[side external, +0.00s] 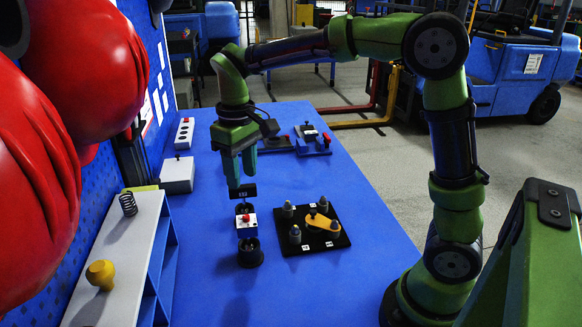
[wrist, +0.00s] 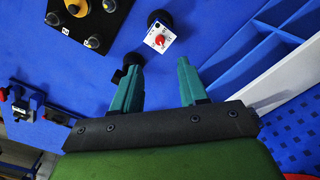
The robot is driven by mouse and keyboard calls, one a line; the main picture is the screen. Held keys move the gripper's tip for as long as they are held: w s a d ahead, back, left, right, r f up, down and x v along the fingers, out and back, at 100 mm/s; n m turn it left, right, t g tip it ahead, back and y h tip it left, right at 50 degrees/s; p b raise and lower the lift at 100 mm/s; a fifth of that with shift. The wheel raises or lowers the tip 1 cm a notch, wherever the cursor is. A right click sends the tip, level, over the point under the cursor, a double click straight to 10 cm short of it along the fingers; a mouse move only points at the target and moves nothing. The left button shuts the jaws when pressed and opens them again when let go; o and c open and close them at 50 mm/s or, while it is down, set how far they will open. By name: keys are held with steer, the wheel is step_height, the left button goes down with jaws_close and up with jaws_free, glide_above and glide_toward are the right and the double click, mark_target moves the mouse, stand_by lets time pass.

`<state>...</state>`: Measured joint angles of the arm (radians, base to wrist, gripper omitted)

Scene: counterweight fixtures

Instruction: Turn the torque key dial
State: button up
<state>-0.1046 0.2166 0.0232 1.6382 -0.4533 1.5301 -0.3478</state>
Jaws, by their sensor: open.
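What looks like the torque key dial (side external: 246,221) is a white face with a red knob, on a black round base (side external: 250,254). My gripper (side external: 240,176) points down over the dial's area, apart from the red knob. In the wrist view my gripper (wrist: 158,66) has its two teal fingers spread, with nothing between them. The exact height gap cannot be told.
A black plate (side external: 288,243) with a yellow lever and several grey pegs lies to the right of the dial. A white-topped shelf (side external: 112,245) with a spring and yellow knob stands left. White boxes (side external: 178,174) and red-knobbed fixtures (side external: 314,143) are farther back. The blue front table (side external: 310,295) is clear.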

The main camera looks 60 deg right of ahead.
step_height(320, 180, up, 7)
stand_by(0.5)
steer(key=s+f+m+t+y, duration=0.1)
steer(key=s+f+m+t, duration=0.1)
steer(key=s, duration=0.6)
steer(key=s+d+f+m+t+y, duration=0.1)
steer(key=s+f+m+t, duration=0.1)
steer(key=s+t, duration=0.3)
steer(key=s, duration=0.3)
steer(key=shift+d+f, duration=0.3)
steer(key=shift+f, duration=0.1)
